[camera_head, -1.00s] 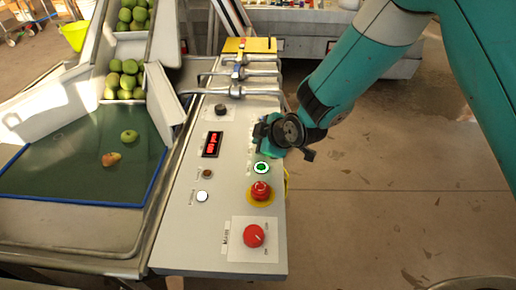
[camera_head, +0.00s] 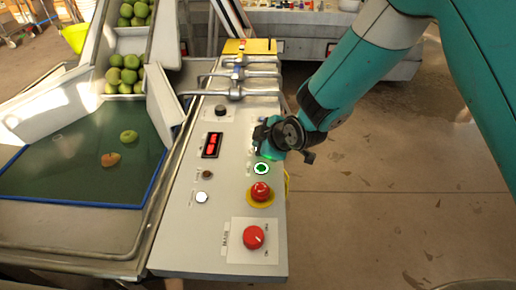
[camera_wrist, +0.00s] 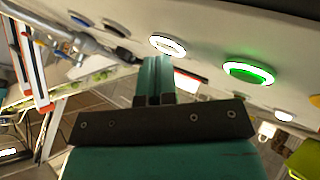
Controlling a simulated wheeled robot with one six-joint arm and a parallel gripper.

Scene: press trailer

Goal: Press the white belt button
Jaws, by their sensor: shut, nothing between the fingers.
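A white-ringed button (camera_wrist: 167,44) shows in the wrist view, just beyond my fingertips and beside a lit green button (camera_wrist: 248,72). In the head view the green button (camera_head: 262,168) shows just below my gripper (camera_head: 259,146), which hides the white-ringed button there. My gripper (camera_wrist: 155,62) is shut and empty, its fingertips close to the panel near the white-ringed button. I cannot tell whether they touch. Another small white button (camera_head: 202,197) sits lower left on the grey panel (camera_head: 215,250). The labels are too small to read.
A red mushroom button (camera_head: 260,191) and a red rotary knob (camera_head: 253,237) sit below the green one. Metal pipes with valves (camera_head: 235,93) cross the panel's top. A green belt (camera_head: 60,165) with fruit lies left. The floor to the right is clear.

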